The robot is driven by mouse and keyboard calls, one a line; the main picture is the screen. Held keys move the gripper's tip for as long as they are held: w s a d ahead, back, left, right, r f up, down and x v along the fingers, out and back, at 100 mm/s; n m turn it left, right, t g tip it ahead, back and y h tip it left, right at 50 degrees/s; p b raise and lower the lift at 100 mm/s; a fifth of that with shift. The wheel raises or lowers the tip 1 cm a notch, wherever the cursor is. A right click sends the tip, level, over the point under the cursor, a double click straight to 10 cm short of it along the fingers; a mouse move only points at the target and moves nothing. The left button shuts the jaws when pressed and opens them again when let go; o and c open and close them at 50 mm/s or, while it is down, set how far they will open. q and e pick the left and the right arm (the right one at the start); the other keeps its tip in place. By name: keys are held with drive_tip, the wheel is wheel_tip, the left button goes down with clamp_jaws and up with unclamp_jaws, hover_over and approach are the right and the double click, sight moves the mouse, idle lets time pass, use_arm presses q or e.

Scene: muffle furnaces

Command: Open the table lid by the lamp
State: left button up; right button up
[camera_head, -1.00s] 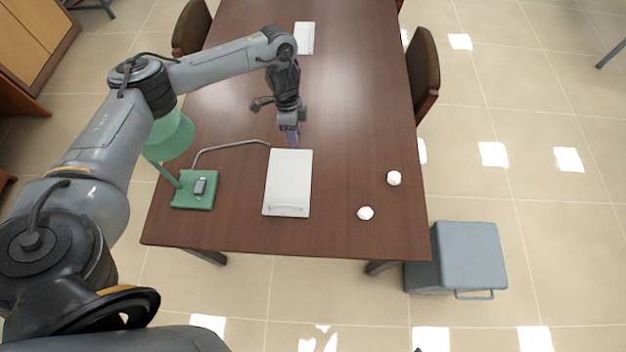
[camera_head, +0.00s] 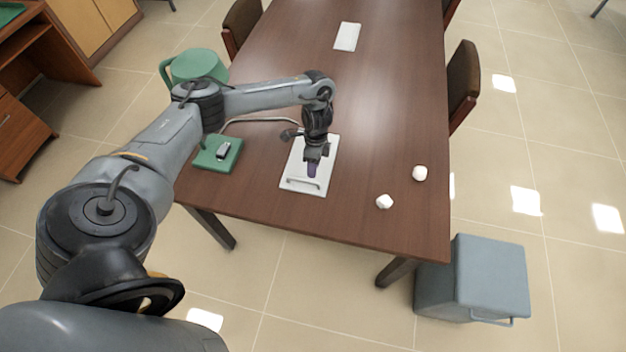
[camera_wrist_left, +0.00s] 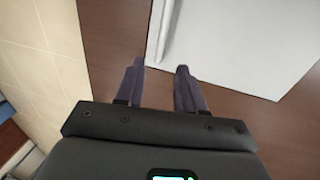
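The white table lid (camera_head: 295,165) lies flat and closed on the brown table, to the right of the green lamp (camera_head: 226,160). Its bar handle (camera_head: 303,183) is along its near edge. My left gripper (camera_head: 312,172) points down over the near part of the lid, close to the handle, and hides part of the lid. In the left wrist view the gripper (camera_wrist_left: 159,68) has its two purple fingers apart with nothing between them. The handle (camera_wrist_left: 161,32) and lid (camera_wrist_left: 240,45) lie beyond the fingertips there. My right gripper is out of view.
The lamp's green shade (camera_head: 198,65) is partly behind my left arm. Another white panel (camera_head: 347,36) is at the table's far end. Chairs flank the table, and a grey box (camera_head: 472,280) stands on the floor.

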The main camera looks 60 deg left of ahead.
sight(312, 182)
use_arm(q)
drive_tip(key=f, duration=0.2)
drive_tip(key=f+b, duration=0.2)
drive_tip(key=f, duration=0.1)
drive_tip(key=shift+s+d+f, duration=0.3)
drive_tip(key=shift+s+d, duration=0.1)
drive_tip(key=shift+c, duration=0.3)
clamp_jaws()
